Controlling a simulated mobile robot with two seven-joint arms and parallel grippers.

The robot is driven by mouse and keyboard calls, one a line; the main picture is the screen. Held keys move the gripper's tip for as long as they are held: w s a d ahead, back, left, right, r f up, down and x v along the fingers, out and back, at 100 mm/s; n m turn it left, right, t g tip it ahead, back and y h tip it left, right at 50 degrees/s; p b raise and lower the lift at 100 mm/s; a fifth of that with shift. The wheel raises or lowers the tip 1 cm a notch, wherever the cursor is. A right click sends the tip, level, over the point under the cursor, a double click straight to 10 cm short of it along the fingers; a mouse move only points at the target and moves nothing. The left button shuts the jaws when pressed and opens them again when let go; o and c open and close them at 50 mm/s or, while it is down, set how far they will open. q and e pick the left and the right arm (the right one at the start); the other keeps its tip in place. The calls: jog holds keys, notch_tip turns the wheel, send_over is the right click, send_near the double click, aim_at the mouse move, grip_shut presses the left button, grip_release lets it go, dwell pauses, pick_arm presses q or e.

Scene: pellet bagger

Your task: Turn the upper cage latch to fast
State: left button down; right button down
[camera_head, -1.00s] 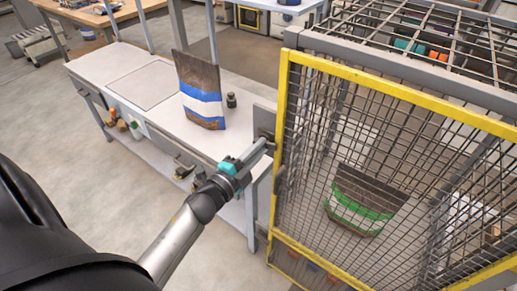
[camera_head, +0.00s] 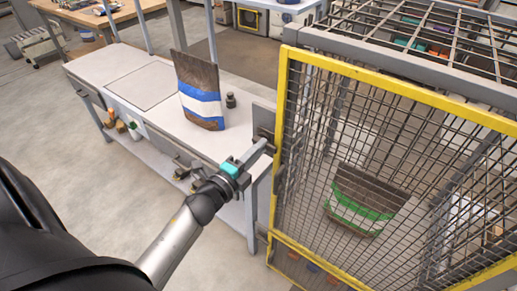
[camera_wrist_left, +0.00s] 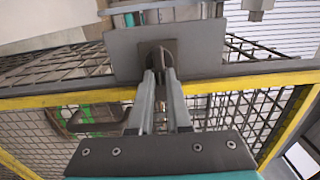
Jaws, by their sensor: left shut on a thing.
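The cage (camera_head: 345,140) with its yellow-framed mesh door (camera_head: 400,80) stands at the right in the head view. The upper cage latch (camera_wrist_left: 158,52) shows in the left wrist view as a dark piece on a grey plate (camera_wrist_left: 200,45) at the cage edge. My left gripper (camera_head: 266,143) reaches the cage's left post, and in the wrist view its two fingers (camera_wrist_left: 160,75) are closed on the latch. The fingers hide part of the latch, so its exact angle is hard to tell. My right gripper is not in view.
A bag with green stripe (camera_head: 362,205) is inside the cage. A bag with blue stripe (camera_head: 200,92) and a small dark weight (camera_head: 231,100) stand on the white bench (camera_head: 135,80) at left. A dark handle (camera_wrist_left: 95,122) sticks out near my fingers. The floor left of the bench is open.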

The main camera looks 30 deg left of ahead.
pick_arm(q)
jog(key=c, duration=0.9)
grip_release()
jog(key=shift+o, duration=0.2)
jog(key=shift+s, duration=0.1)
jog(key=s+a, duration=0.1)
jog(key=s, duration=1.4)
jog(key=shift+b, duration=0.45)
jog(key=shift+a, duration=0.1)
